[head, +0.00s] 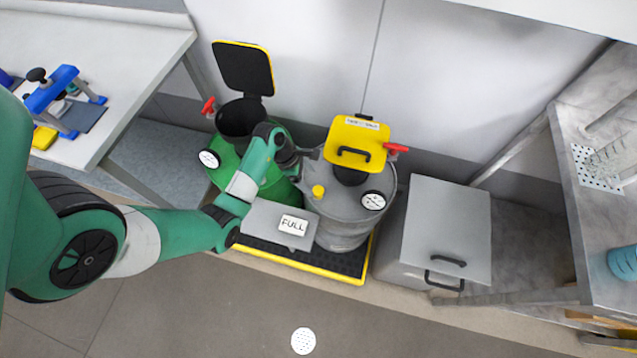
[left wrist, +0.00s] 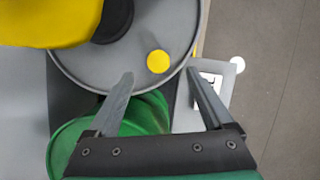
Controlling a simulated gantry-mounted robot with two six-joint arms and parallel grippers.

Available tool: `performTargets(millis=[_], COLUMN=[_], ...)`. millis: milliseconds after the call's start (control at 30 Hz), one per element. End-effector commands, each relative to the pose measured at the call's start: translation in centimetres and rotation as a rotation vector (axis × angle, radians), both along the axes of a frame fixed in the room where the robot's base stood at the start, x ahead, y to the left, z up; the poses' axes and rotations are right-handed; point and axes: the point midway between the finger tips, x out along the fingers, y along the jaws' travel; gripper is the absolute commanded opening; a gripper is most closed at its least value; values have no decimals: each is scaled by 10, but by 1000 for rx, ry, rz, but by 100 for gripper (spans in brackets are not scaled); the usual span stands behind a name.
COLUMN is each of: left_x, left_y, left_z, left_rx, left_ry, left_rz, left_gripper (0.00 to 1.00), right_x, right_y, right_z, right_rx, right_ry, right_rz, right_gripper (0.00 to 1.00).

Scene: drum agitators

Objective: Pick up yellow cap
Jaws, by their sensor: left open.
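The small round yellow cap (head: 319,191) sits on top of the grey drum (head: 345,228), near the left side of its lid. In the left wrist view the yellow cap (left wrist: 158,61) lies just beyond my fingertips, between their lines. My left gripper (head: 314,154) is open and empty, above the drums and a little behind the cap in the head view. In the left wrist view both fingers of my left gripper (left wrist: 159,74) are spread apart, with nothing between them. My right gripper is not in view.
A raised yellow hatch (head: 356,142) with a black handle stands on the grey drum, beside the cap. The green drum (head: 276,190) with an open black lid (head: 243,68) is to the left. A "FULL" sign (head: 293,225) stands in front. A grey box (head: 434,230) is at right.

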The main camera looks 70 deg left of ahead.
Motion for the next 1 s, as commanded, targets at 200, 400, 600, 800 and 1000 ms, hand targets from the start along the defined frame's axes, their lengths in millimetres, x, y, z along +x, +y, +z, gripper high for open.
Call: performTargets(millis=[200, 400, 600, 800, 1000], left_x=[13, 15, 24, 32, 32], left_y=[-6, -6, -7, -10, -10], left_z=[-38, -41, -73, -89, -86], left_rx=[0, 0, 0, 1, 1], left_ry=[-1, -2, -2, -3, -2], left_rz=[0, 1, -1, 1, 2], left_gripper=[85, 85, 85, 85, 78], right_x=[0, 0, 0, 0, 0], right_y=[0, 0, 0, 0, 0], right_z=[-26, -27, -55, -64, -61], right_rx=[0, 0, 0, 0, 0], right_ry=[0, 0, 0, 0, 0], right_rz=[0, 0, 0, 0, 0], right_gripper=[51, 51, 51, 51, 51])
